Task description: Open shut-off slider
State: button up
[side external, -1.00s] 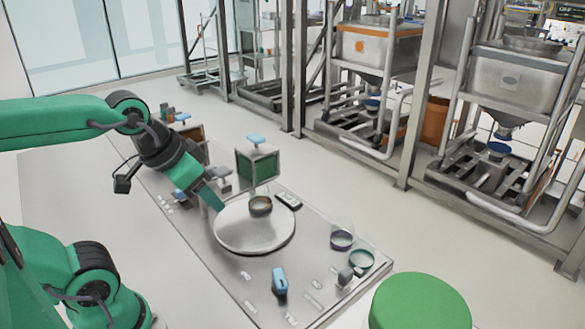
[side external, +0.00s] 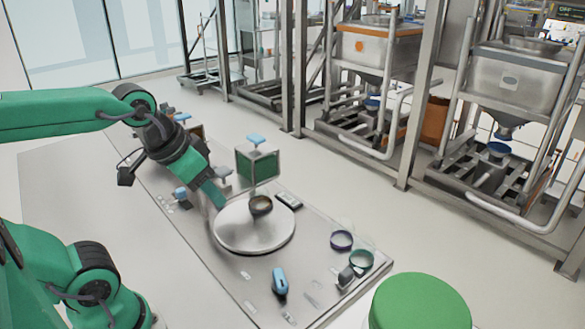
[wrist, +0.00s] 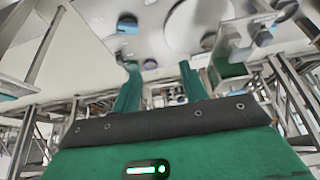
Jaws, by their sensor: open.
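My gripper (side external: 213,195) points down and to the right, with its green fingers beside the left rim of a round metal disc (side external: 245,235). In the wrist view my gripper (wrist: 159,78) has its two green fingers apart, with nothing seen between them. A green-panelled metal box (side external: 257,167) with a blue-topped post (side external: 256,139) stands just beyond the disc. I cannot tell which part is the shut-off slider. A small dark round cup (side external: 260,206) sits at the disc's back edge and looks slightly tilted.
The metal table also holds a blue-handled piece (side external: 280,281), a purple ring (side external: 342,240), a green ring (side external: 361,260) and a dark flat device (side external: 288,200). A green round lid (side external: 420,302) is at the front right. Framed hopper stands (side external: 497,85) line the back.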

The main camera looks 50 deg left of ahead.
jog(key=w+a+f+g, duration=0.1)
jog(key=w+a, duration=0.3)
jog(key=a, duration=0.4)
jog(key=w+a+f+g, duration=0.1)
jog(key=w+a, duration=0.3)
jog(key=a, duration=0.4)
jog(key=w+a+g, duration=0.3)
jog(key=w+a, duration=0.1)
jog(key=a, duration=0.4)
jog(key=shift+w+f, duration=0.15)
jog(key=shift+f, duration=0.25)
jog(key=shift+f, duration=3.95)
grip_shut()
